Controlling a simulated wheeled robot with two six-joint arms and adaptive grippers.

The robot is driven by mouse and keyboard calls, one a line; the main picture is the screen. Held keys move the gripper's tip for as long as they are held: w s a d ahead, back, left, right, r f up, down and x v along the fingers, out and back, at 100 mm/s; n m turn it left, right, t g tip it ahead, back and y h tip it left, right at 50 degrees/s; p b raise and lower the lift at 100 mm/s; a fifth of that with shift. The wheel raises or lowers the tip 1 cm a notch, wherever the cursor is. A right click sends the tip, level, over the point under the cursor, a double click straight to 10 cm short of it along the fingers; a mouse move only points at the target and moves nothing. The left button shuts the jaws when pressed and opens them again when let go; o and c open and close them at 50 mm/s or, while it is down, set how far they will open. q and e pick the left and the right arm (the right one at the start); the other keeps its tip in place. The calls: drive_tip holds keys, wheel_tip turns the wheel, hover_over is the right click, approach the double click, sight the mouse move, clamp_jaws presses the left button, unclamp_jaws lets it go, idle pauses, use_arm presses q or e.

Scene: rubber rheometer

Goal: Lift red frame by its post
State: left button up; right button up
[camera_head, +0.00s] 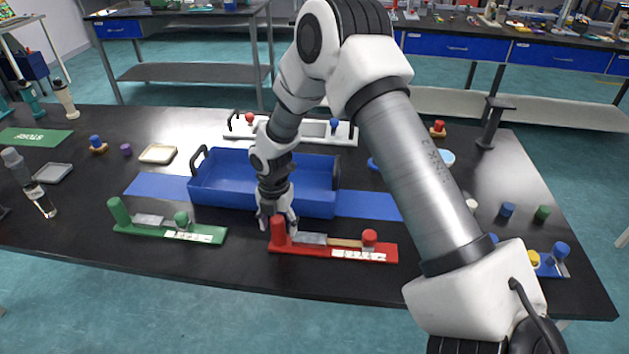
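The red frame (318,250) lies flat near the front edge of the black table, with a tall red post (278,236) at its left end and a shorter red knob (369,238) at its right end. A grey block and a wooden strip lie along it. My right gripper (277,221) points down at the top of the tall post. Its fingers look spread to either side of the post's top; contact is not clear. My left gripper does not show.
A similar green frame (165,233) lies to the left. A blue tray (225,192) stands right behind the gripper on a blue strip (368,206). A white frame (345,141) is farther back. Small blue and green pieces sit at the right.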

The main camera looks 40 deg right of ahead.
drive_tip(key=shift+s+r, duration=0.15)
drive_tip(key=shift+s, duration=0.05)
drive_tip(key=c, duration=0.5)
clamp_jaws()
drive_tip(key=shift+w, duration=0.15)
drive_tip(key=shift+r, duration=0.1)
